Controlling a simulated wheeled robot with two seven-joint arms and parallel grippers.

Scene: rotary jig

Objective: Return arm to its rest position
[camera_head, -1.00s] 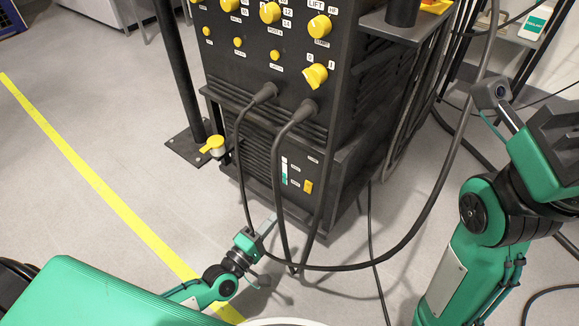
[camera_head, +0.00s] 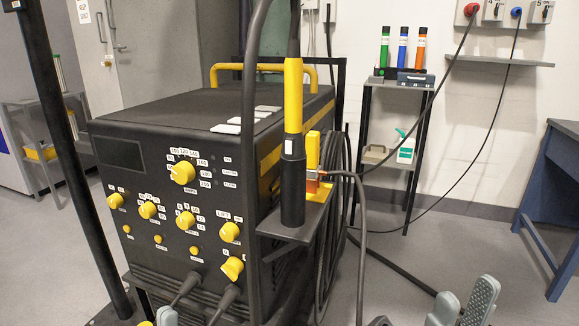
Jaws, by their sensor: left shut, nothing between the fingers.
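A black post (camera_head: 55,130) stands left of the machine. A yellow-and-black torch (camera_head: 293,110) stands on a side bracket (camera_head: 298,235), with coiled cables beside it. A shelf (camera_head: 395,87) with coloured tubes and a blue table (camera_head: 563,190) stand behind. Floor at right is mostly free.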

